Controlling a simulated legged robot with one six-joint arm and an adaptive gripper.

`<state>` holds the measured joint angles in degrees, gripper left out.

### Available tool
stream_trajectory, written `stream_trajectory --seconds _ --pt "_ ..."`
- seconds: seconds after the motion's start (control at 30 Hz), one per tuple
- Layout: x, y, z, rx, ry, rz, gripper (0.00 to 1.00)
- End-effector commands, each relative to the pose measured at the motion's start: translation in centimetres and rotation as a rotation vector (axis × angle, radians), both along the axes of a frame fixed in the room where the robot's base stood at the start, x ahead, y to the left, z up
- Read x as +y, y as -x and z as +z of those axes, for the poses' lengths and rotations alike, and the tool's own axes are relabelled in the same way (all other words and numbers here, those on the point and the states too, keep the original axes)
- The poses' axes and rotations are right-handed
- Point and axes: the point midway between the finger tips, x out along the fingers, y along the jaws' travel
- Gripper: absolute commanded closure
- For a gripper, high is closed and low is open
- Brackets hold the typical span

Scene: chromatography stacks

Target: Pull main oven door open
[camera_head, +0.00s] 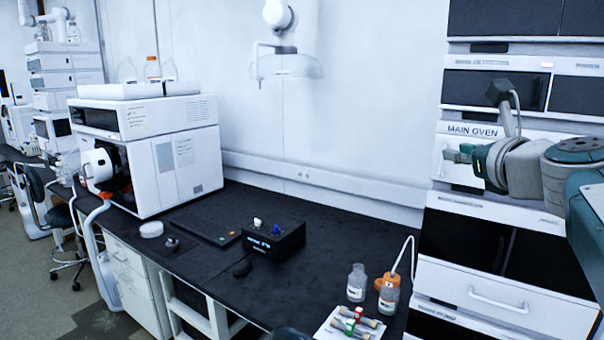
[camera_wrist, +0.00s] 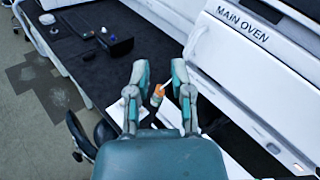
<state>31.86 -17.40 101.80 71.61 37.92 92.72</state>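The main oven door (camera_head: 452,135) is a white panel labelled MAIN OVEN in the instrument stack at the right of the head view. It looks shut. In the wrist view its labelled face (camera_wrist: 235,58) fills the upper right. My gripper (camera_head: 452,153) is in front of the door in the head view, pointing left. The wrist view shows my gripper (camera_wrist: 158,78) with its two fingers apart and nothing held between them. The door lies to the right of the fingers there.
An orange-capped bottle (camera_head: 388,297), a clear bottle (camera_head: 356,283) and a vial tray (camera_head: 333,330) stand on the black bench (camera_head: 315,270). A black box (camera_head: 273,240) sits farther left.

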Motion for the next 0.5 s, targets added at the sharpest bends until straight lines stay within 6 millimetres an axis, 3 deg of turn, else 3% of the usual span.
stream_trajectory --seconds 0.03,0.2,0.4,0.5 --pt "2.3 0.6 -2.0 0.048 0.143 0.062 0.72" --pt "8.1 3.6 -9.4 0.187 0.691 0.314 0.72" --pt "12.6 8.9 -18.0 0.257 1.325 0.702 0.72" --pt "13.8 12.0 -22.1 0.252 1.633 0.927 0.72"
